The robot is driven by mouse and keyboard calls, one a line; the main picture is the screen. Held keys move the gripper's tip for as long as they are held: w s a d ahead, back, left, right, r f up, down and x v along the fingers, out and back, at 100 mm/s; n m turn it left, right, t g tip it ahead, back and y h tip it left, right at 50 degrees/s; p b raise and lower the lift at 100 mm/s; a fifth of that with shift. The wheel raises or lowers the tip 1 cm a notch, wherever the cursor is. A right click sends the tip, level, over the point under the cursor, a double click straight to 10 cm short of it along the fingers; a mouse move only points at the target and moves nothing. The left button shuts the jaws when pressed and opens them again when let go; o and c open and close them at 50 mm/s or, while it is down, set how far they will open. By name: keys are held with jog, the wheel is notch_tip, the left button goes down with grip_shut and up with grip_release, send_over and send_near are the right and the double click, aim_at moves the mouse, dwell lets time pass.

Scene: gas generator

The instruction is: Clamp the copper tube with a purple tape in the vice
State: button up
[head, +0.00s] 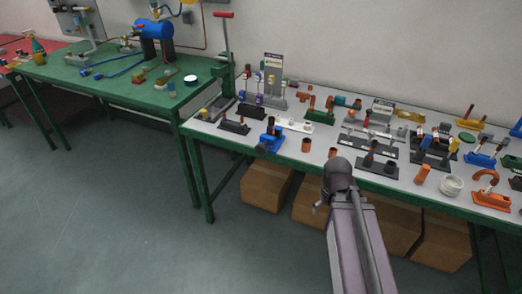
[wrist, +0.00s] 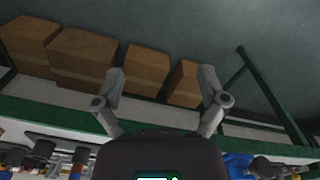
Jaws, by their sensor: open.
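My gripper (wrist: 161,76) is open and empty in the wrist view, its two fingers spread apart over the bench edge and the boxes below. In the head view my arm reaches up to the front of the right bench, and the fingers cannot be made out there. A blue vice (head: 271,137) stands near the bench's left front. A small purple patch (head: 259,99) shows on a stand behind it, too small to identify as the taped tube. Plain-looking copper tubes stand upright near the front edge, one (head: 305,145) right of the vice and another (head: 423,174) farther right.
The light-topped bench (head: 230,151) is crowded with fittings and holders. A green hand press (head: 225,70) stands at its left end. Cardboard boxes (head: 267,185) sit underneath. A green bench (head: 120,85) with a blue tank (head: 155,40) is at left. The floor in front is clear.

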jog(key=n+t+h+b, duration=0.6)
jog(key=n+t+b, duration=1.05)
jog(key=n, duration=1.55)
send_near(260, 150)
jog(key=v, duration=0.3)
jog(key=shift+f+t+p, duration=0.2)
jog(key=shift+t+p, duration=0.05)
jog(key=shift+p, duration=0.05)
jog(key=shift+w, duration=0.1)
jog(key=x, duration=1.3)
jog(key=shift+w+d, duration=0.15)
jog(key=shift+w, duration=0.1)
